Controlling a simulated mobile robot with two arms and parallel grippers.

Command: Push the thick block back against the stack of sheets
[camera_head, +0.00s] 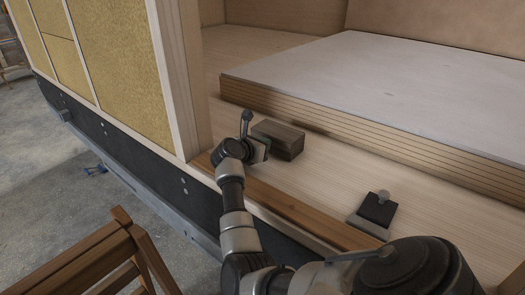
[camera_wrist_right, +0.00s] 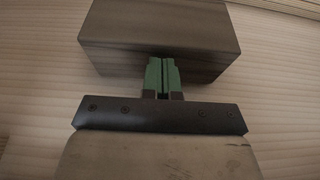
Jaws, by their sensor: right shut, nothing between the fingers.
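The thick block (camera_head: 284,139), dark brown wood, lies on the pale wooden floor in the head view. It also fills the top middle of the right wrist view (camera_wrist_right: 160,35). The stack of sheets (camera_head: 370,125), with a grey-white top and layered edges, lies just behind it. A dark shadow lies between them; I cannot tell how wide any gap is. My right gripper (camera_wrist_right: 162,75) is shut and empty, its green fingertips at the block's near face. Whether they touch is unclear. In the head view the wrist partly hides the fingers. My left gripper is not in view.
A small black device with a round knob (camera_head: 378,208) stands on the floor to the right. A brown wooden strip (camera_head: 290,212) runs along the floor's front edge. A wall post (camera_head: 178,80) stands left of my arm. A wooden chair (camera_head: 95,260) is outside, lower left.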

